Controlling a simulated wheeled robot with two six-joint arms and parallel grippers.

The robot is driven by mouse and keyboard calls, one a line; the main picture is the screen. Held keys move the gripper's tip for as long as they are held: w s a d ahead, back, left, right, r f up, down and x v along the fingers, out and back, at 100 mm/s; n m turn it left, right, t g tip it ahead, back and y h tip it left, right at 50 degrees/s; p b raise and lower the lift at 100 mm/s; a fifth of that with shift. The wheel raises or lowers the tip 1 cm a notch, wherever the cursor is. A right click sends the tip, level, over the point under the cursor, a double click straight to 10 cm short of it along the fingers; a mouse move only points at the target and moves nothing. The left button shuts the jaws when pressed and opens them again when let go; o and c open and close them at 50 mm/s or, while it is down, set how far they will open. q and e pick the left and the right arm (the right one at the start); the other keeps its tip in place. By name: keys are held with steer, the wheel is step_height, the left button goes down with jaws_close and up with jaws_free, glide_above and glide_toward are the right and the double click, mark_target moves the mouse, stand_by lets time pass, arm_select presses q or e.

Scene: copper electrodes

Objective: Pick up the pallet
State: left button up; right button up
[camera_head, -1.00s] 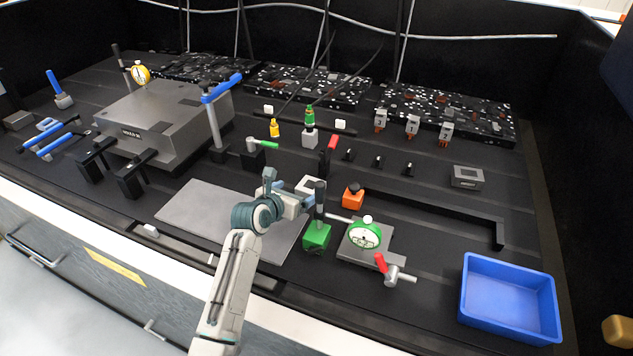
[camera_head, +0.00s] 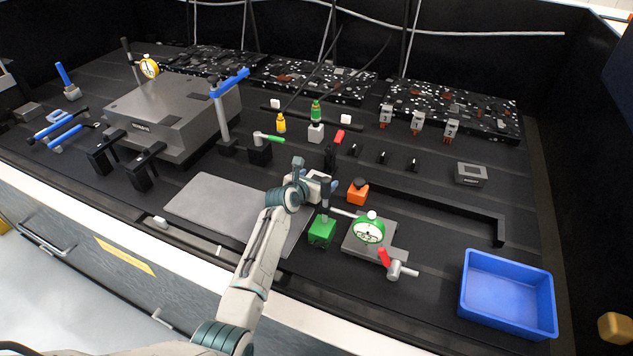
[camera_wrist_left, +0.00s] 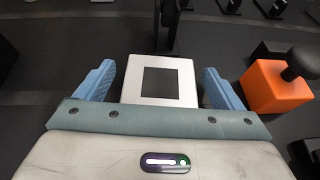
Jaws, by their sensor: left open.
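The pallet (camera_wrist_left: 187,80) is a small silver-white square block with a dark square in its middle. In the left wrist view it lies between the two blue fingers of my left gripper (camera_wrist_left: 159,76). The gripper is open, with a gap between the pallet and each finger. In the head view my left gripper (camera_head: 311,181) is low over the middle of the table and hides most of the pallet. I cannot tell the exact height of the fingertips. My right gripper is not in view.
An orange block with a black knob (camera_head: 358,191) stands close to the right of the gripper. A green block (camera_head: 321,232) and a green dial gauge (camera_head: 369,228) are in front. A grey plate (camera_head: 215,205) lies to the left. A blue bin (camera_head: 508,294) sits at the front right.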

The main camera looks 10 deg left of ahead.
arm_select(q)
steer(key=shift+r, duration=0.1)
steer(key=c, duration=1.3)
